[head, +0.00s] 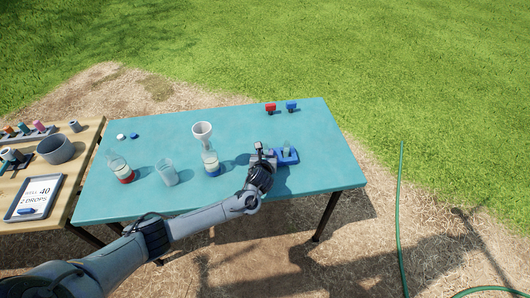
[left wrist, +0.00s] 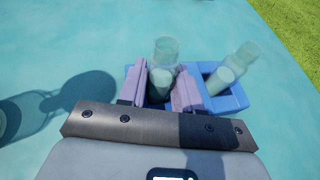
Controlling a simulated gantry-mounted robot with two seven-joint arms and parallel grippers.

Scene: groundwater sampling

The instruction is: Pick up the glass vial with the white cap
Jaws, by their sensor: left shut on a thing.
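A blue holder (head: 294,160) with two compartments stands on the right part of the teal table; it also shows in the left wrist view (left wrist: 238,103). A clear glass vial (left wrist: 165,50) stands in its left compartment, between the fingers of my left gripper (left wrist: 161,88), which is shut on it. A second clear vial (left wrist: 239,63) leans in the right compartment, apart from the fingers. I see no white cap on either vial. A small white round piece (head: 121,136), perhaps a cap, lies on the table's far left. My left gripper also shows in the head view (head: 262,153). My right gripper is not in view.
A blue-banded bottle (head: 211,163) under a white funnel (head: 202,129) stands left of my gripper. A clear beaker (head: 167,173) and a red-banded bottle (head: 121,169) stand further left. The table's right end is clear.

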